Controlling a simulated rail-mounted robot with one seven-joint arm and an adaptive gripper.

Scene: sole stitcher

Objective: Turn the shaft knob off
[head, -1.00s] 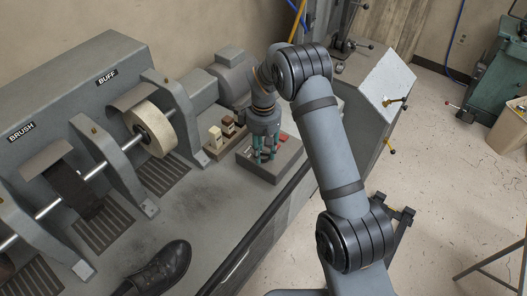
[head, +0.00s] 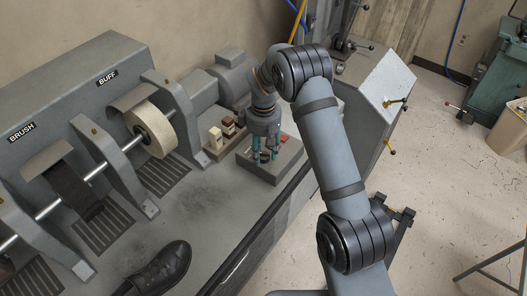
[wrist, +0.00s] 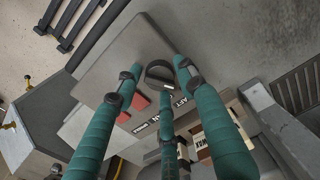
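A grey control box (head: 262,174) stands on the bench, and my gripper (head: 265,157) points down over it. In the wrist view the dark round knob (wrist: 158,71) with a raised grip bar sits on the box's top plate (wrist: 128,48). My three teal fingers are spread around the knob with visible gaps, so the gripper is open and empty. One finger covers part of the lettering beside the knob. From the head view the knob is small and partly screened by the fingers. I cannot tell how close the fingertips are to the plate.
A red switch (wrist: 137,101) sits on the same box close to the fingers. Beige and brown blocks (head: 216,138) stand left of the box. The buffing wheel (head: 150,131), shaft and brush lie further left, with a black shoe (head: 163,269) in front. The bench edge is just right of the box.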

